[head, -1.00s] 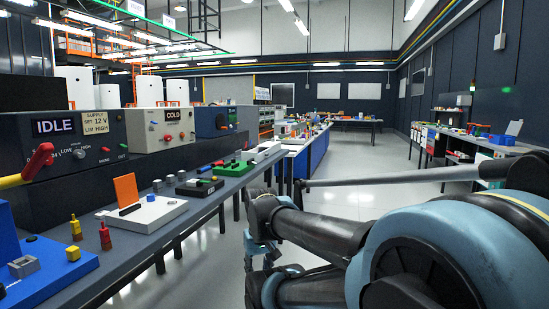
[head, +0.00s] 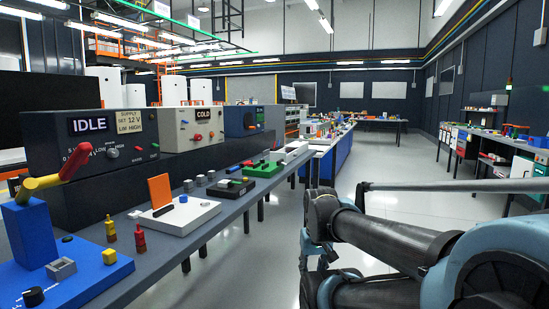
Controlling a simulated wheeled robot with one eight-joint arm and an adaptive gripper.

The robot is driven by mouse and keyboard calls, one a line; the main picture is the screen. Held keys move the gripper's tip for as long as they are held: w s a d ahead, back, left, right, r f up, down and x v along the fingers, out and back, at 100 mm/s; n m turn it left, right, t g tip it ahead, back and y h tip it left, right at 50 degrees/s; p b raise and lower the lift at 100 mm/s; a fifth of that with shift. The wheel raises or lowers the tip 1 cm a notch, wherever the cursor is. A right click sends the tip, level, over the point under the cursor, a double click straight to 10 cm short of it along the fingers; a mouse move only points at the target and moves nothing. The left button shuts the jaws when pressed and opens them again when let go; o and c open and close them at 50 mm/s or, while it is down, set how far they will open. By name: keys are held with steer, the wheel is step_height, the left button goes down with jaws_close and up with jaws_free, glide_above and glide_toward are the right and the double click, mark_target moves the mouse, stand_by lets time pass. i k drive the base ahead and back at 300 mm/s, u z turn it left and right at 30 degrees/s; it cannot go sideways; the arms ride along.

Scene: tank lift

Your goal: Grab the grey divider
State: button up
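No piece is clearly marked as the grey divider. A small grey hollow block (head: 61,270) sits on the blue base (head: 100,277) at the lower left. Several small grey cylinders (head: 200,181) stand farther along the bench. My arm reaches in from the right, and its far end (head: 318,250) hangs over the floor to the right of the bench, apart from these things. The fingers are not clear enough to show whether they are open or shut.
The long grey bench (head: 200,234) carries a white base with an orange plate (head: 160,191), yellow and red pegs, and a green base. Grey supply boxes (head: 100,140) stand behind. A blue post with a yellow-red lever (head: 45,183) rises at left. The aisle floor (head: 390,175) is clear.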

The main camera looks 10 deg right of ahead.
mark_target(265, 153)
steer(key=z, duration=0.05)
steer(key=i, duration=1.2)
steer(key=z, duration=0.4)
steer(key=i, duration=0.5)
